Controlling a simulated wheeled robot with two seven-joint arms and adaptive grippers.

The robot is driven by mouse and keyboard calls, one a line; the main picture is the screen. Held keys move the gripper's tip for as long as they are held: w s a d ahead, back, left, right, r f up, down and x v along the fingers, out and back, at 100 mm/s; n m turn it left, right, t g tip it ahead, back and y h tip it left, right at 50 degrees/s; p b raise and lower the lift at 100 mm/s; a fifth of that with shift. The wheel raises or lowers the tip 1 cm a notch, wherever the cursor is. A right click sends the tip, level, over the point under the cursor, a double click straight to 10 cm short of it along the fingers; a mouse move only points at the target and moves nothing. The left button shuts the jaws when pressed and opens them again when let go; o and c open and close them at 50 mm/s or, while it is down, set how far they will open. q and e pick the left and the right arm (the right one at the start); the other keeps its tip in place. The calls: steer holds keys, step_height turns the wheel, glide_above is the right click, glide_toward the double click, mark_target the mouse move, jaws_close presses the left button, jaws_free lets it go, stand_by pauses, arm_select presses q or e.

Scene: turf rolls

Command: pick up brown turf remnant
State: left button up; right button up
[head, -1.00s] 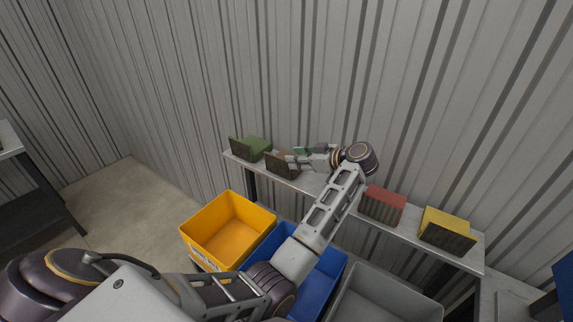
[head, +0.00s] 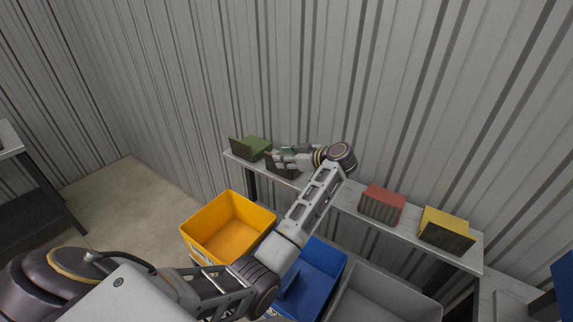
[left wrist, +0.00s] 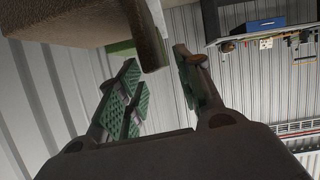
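The brown turf remnant (head: 281,171) stands on the narrow shelf along the wall, partly hidden by my left gripper (head: 291,158). In the left wrist view, a brown piece (left wrist: 150,38) hangs down from the top, with its lower end between the tips of my left gripper (left wrist: 162,75). The fingers are spread, with green pads, and show gaps to the brown piece. I cannot tell whether either finger touches it. My right gripper is not in view.
On the shelf (head: 345,200) are a green piece (head: 257,147) to the left, and a red piece (head: 383,204) and yellow piece (head: 446,222) to the right. Below stand yellow (head: 228,222), blue (head: 325,275) and grey (head: 385,295) bins. The corrugated wall (head: 300,70) is close behind.

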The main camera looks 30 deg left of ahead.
arm_select(q)
steer(key=shift+r+x, duration=0.2)
steer(key=shift+x, duration=0.9)
steer(key=shift+p+x, duration=0.3)
steer(key=shift+x, duration=0.65)
steer(key=shift+w+a+f, duration=0.1)
steer(key=shift+w+a, duration=0.1)
steer(key=shift+a, duration=0.35)
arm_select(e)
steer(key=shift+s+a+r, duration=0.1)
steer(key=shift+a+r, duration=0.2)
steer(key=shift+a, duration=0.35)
arm_select(q)
steer(key=shift+f, duration=0.1)
jaws_close()
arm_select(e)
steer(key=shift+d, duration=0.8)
